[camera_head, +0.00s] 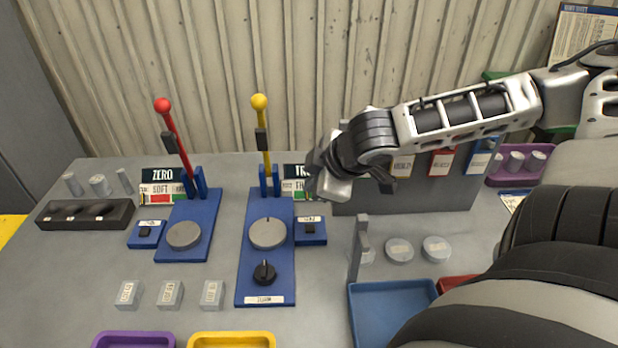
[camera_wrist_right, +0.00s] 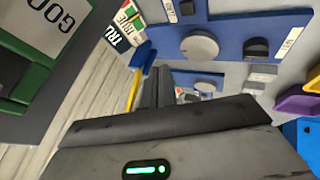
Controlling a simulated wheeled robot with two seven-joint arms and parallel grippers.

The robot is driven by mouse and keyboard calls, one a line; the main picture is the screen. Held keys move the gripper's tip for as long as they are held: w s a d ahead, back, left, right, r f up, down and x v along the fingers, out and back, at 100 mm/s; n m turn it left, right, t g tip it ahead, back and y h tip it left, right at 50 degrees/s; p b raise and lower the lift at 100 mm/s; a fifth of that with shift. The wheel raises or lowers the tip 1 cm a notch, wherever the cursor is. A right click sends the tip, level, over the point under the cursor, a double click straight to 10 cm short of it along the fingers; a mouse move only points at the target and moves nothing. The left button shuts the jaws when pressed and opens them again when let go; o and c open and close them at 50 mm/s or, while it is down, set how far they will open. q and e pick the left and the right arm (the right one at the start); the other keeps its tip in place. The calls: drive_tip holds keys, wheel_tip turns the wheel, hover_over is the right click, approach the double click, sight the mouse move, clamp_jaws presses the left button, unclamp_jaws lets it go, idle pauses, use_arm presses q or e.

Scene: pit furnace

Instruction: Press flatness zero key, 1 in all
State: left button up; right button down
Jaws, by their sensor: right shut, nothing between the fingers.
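Two small blue key boxes with dark buttons show in the head view. One key box (camera_head: 311,231) stands right of the blue plate with the yellow lever (camera_head: 261,135). The other key box (camera_head: 146,233) stands left of the plate with the red lever (camera_head: 178,145). Their labels are too small to read surely. In the wrist view, a dark key button (camera_wrist_right: 187,8) shows at the top edge. My right gripper (camera_head: 330,188) is above and behind the right-hand key box, apart from it. Its fingers (camera_wrist_right: 162,88) are shut and empty. My left gripper is not in view.
A display (camera_head: 297,187) stands behind the right-hand key, partly hidden by my gripper. A round pad (camera_head: 267,233) and black knob (camera_head: 264,272) are on the yellow-lever plate. A grey rack (camera_head: 430,190), grey post (camera_head: 357,250) and blue tray (camera_head: 390,310) are to the right.

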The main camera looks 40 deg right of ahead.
sight(313, 229)
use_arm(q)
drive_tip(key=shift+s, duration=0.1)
